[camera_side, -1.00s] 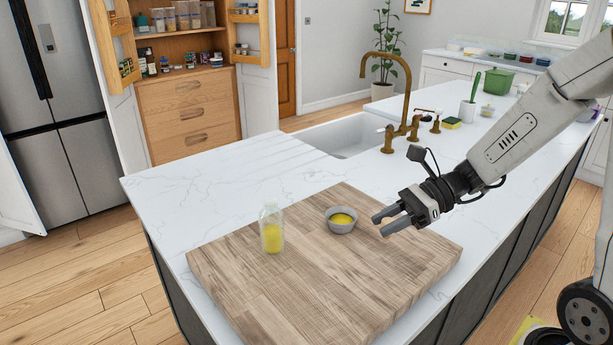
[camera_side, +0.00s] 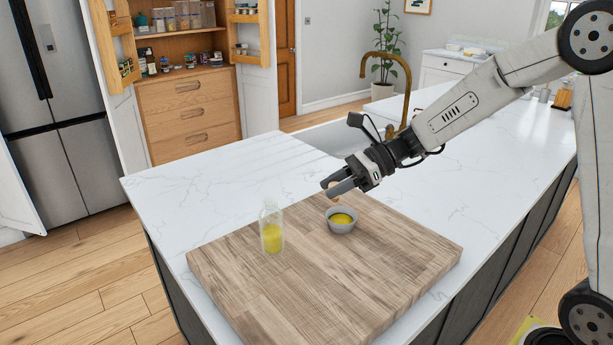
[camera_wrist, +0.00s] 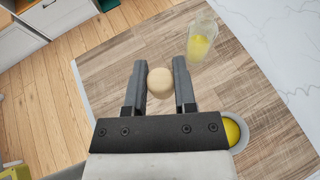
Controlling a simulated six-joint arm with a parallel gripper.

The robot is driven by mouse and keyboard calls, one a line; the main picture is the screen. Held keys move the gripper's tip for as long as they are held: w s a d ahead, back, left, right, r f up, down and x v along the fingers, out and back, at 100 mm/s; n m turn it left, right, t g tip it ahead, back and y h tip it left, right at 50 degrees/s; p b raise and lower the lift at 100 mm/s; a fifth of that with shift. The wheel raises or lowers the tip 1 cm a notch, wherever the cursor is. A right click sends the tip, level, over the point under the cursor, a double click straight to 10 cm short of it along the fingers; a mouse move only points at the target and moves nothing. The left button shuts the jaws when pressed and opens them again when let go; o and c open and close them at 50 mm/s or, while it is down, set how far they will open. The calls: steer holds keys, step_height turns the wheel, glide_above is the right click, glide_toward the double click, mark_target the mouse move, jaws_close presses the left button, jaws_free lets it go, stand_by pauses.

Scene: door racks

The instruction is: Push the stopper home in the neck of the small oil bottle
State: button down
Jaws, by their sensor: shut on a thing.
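The small oil bottle (camera_side: 271,230) is clear glass, holds yellow oil and stands upright on the wooden board. It also shows in the wrist view (camera_wrist: 201,42), beyond my right fingertip. My gripper (camera_side: 330,188) is above the board, up and to the right of the bottle in the side view and apart from it. The gripper is shut on a round, pale beige stopper (camera_wrist: 160,82), seen between the two fingers in the wrist view. In the side view the stopper shows only as a small tan patch at the fingers. The stopper's underside is hidden.
A grey bowl (camera_side: 341,226) of yellow oil stands on the board (camera_side: 330,285), right of the bottle and below my gripper in the side view. White marble worktop surrounds the board. A brass tap (camera_side: 406,95) and sink lie behind. The board's front is clear.

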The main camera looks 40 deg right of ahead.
steer(key=w+a+r, duration=0.4)
steer(key=w+a, duration=0.3)
steer(key=w, duration=0.4)
steer(key=shift+a+r, duration=0.3)
steer(key=shift+r, duration=0.05)
steer(key=shift+f, duration=0.2)
steer(key=shift+f, duration=2.75)
steer(key=shift+f, duration=1.05)
steer(key=shift+c, duration=1.7)
jaws_free()
steer(key=shift+d, duration=0.1)
